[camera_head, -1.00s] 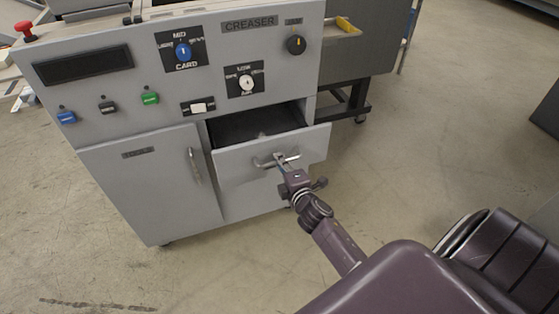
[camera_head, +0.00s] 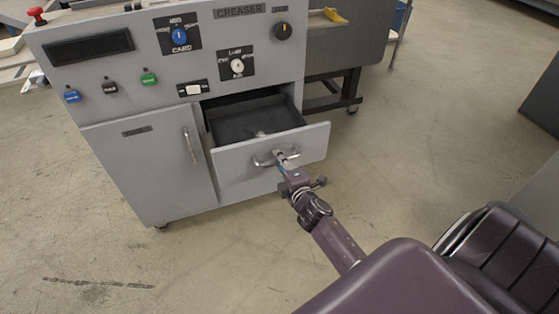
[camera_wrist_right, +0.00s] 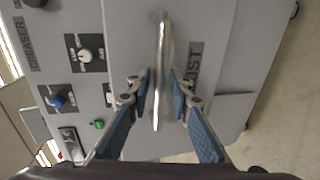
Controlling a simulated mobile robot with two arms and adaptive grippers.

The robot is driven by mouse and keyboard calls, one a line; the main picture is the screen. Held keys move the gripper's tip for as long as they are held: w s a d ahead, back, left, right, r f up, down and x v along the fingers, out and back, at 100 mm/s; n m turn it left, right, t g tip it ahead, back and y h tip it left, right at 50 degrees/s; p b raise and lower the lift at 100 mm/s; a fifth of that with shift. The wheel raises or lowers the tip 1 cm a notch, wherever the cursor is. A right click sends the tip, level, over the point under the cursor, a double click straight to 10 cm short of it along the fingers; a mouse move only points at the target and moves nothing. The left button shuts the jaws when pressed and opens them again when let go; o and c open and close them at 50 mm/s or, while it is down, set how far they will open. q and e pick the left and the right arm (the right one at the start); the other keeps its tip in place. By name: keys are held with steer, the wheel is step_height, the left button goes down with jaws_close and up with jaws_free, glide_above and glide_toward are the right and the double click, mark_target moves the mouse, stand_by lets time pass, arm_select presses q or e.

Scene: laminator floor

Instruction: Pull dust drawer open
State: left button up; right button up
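The dust drawer (camera_head: 270,152) in the lower right of the grey creaser cabinet stands part-way open, and its dark inside (camera_head: 255,118) shows from above. Its front, with a "DUST" label, also fills the middle of the right wrist view (camera_wrist_right: 208,25). The drawer has a curved metal handle (camera_wrist_right: 163,35). My right gripper (camera_head: 281,157) is at this handle, with its fingers (camera_wrist_right: 160,85) drawn in on both sides of the bar. Finger contact is hard to see. My left gripper is not in view.
A closed cabinet door (camera_head: 150,170) with its own handle is left of the drawer. Knobs and coloured buttons (camera_head: 148,79) sit above. A dark-legged stand (camera_head: 335,95) is at the right. The floor (camera_head: 420,140) in front and to the right is clear.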

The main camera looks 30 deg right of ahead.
steer(key=shift+o, duration=0.3)
steer(key=shift+s, duration=0.1)
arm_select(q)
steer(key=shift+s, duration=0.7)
arm_select(e)
steer(key=v, duration=1.2)
steer(key=s+a+f+m+g+y, duration=0.1)
steer(key=s+a+f+m+g, duration=0.3)
steer(key=f, duration=0.7)
steer(key=s+a+f+m+g+y, duration=0.1)
steer(key=s+f, duration=0.5)
steer(key=f, duration=0.5)
steer(key=s+a+f+m+g+y, duration=0.1)
steer(key=s+a+f+m+g, duration=0.2)
steer(key=f, duration=0.8)
steer(key=s+a+f+m+g, duration=0.1)
steer(key=s+f, duration=0.3)
steer(key=s, duration=0.5)
steer(key=s+a+f+m+g, duration=0.1)
steer(key=s+f+m+g, duration=0.1)
steer(key=s+f, duration=0.3)
steer(key=s+a+f+m+g, duration=0.1)
steer(key=s+f+g, duration=0.2)
steer(key=s, duration=1)
steer(key=shift+s+a+f+m+y, duration=0.25)
steer(key=shift+s+f+m+y, duration=0.15)
steer(key=shift+f, duration=0.55)
steer(key=shift+w, duration=0.1)
